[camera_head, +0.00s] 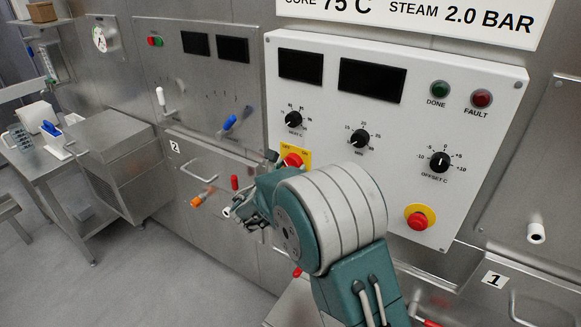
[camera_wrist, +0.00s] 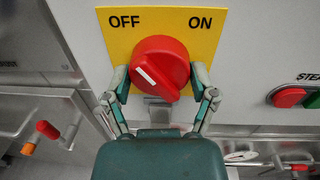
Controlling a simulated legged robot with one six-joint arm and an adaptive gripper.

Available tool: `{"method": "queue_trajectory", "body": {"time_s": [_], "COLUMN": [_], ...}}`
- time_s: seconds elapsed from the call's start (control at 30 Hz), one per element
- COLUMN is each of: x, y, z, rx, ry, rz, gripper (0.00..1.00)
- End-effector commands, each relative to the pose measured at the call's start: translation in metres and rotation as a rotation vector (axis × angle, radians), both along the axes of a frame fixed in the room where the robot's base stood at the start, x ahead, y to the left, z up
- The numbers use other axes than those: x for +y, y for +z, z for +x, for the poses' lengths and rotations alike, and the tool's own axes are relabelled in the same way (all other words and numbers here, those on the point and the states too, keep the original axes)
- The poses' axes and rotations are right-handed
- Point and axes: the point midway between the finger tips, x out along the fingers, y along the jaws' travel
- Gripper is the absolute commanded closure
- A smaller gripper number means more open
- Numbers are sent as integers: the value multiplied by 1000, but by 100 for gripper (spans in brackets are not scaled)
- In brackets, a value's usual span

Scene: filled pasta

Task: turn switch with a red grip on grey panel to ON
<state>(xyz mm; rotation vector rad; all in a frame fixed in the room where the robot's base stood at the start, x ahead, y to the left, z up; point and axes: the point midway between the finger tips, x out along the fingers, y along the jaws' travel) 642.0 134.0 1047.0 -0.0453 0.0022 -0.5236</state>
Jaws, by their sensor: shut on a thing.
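The red switch grip (camera_wrist: 160,66) sits on a yellow plate (camera_wrist: 171,22) marked OFF at left and ON at right. A white line on the grip slants, its upper end toward the left, on the OFF side. My gripper (camera_wrist: 160,76) is shut on the red grip, one finger at its left and one at its right. In the head view the red grip (camera_head: 292,160) shows at the lower left of the grey panel (camera_head: 430,110), partly behind my gripper (camera_head: 270,168) and wrist. The yellow plate is partly hidden there too.
The grey panel also carries black dials (camera_head: 359,138), a green DONE lamp (camera_head: 440,89), a red FAULT lamp (camera_head: 481,98) and a red button (camera_head: 418,220) on a yellow disc. A steel panel with a blue-handled lever (camera_head: 230,122) is at left.

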Motion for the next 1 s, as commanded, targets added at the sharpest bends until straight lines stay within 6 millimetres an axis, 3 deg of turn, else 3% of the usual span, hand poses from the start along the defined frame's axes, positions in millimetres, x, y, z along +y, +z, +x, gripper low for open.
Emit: {"method": "queue_trajectory", "body": {"time_s": [1.0], "x": [3], "y": [-1], "z": [2], "rx": [-523], "ry": [3], "rz": [791], "gripper": [74]}}
